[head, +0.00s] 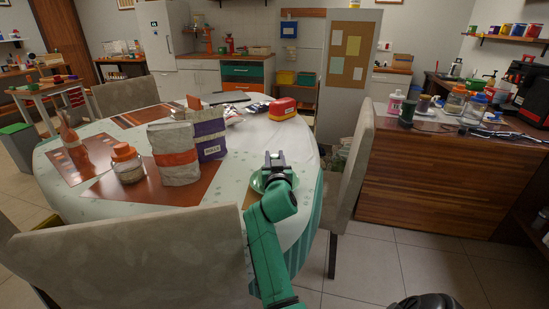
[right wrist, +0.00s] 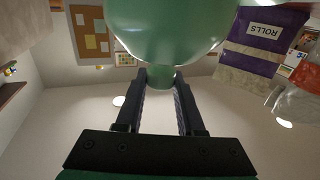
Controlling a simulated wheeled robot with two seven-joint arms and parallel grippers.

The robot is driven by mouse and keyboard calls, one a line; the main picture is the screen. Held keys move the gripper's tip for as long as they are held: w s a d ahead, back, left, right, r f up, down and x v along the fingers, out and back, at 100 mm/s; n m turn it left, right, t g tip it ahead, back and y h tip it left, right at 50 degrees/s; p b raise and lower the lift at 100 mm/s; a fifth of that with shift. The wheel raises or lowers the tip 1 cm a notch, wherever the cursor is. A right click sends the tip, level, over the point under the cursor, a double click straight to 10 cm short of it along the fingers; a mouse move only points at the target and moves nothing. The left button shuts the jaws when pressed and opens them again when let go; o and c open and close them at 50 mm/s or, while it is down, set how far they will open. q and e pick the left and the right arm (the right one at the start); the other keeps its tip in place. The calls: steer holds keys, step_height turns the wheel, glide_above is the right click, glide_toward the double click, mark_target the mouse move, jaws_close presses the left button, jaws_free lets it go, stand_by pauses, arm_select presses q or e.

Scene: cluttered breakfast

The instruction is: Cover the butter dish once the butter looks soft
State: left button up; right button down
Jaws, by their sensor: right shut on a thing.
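In the head view a pale green rounded rim (head: 257,184) shows under and beside the gripper. I cannot tell whether it belongs to the cover or to a dish beneath it. The butter is hidden, so its softness cannot be seen. My left gripper is out of view.
A purple rolls bag (head: 210,138), a grey and orange bag (head: 174,155), an orange-lidded jar (head: 127,164) and an orange bottle (head: 73,148) stand left on the table. Chairs (head: 352,178) stand close by.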

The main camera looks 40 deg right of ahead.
steer(key=shift+f+b, duration=0.9)
jaws_free()
stand_by(0.4)
step_height(320, 180, up, 13)
steer(key=p, duration=1.1)
stand_by(0.7)
